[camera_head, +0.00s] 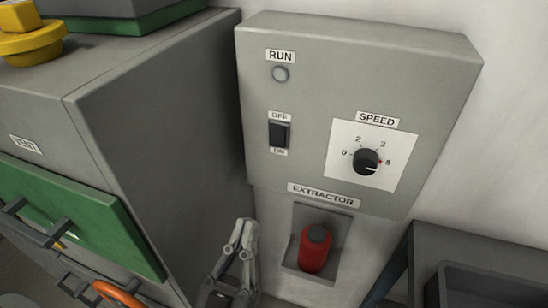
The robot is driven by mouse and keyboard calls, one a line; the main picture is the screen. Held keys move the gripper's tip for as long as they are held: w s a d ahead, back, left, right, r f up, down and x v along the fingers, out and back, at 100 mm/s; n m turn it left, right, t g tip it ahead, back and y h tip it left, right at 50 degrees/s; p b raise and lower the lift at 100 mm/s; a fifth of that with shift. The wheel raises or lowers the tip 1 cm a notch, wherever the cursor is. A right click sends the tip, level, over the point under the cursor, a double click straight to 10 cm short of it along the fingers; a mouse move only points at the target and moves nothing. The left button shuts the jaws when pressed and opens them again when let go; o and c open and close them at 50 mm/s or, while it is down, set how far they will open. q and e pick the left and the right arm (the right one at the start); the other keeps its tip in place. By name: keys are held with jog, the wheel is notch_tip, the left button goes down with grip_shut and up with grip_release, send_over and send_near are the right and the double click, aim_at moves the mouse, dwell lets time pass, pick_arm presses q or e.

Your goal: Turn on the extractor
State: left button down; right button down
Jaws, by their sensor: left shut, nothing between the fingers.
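The grey extractor control box (330,100) is on the wall, with an EXTRACTOR label (324,195) at its lower edge. Its black rocker switch (280,134) sits between an OFF label above and an ON label below; I cannot tell which side is pressed. The RUN lamp (280,74) looks grey and unlit. The black SPEED knob (366,161) sits on a white dial plate, its white mark pointing right. My left gripper (243,230) is below the box, shut and empty, pointing up and apart from the switch. My right gripper is not in view.
A red cylinder with a dark top (315,248) sits in a recess below the box. A grey cabinet (150,120) with a green panel (75,215), an orange ring (118,293) and a yellow knob (30,40) stands left. A dark tray (490,285) is lower right.

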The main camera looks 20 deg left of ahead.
pick_arm(q)
jog(key=shift+s+a+r, duration=0.1)
jog(key=shift+r, duration=0.15)
jog(key=p, duration=0.4)
send_near(278, 129)
notch_tip(278, 129, up, 4)
jog(key=w, duration=0.1)
jog(key=w+f, duration=0.1)
jog(key=w, duration=0.1)
jog(key=shift+w+f+p, duration=0.1)
jog(key=shift+w+p, duration=0.25)
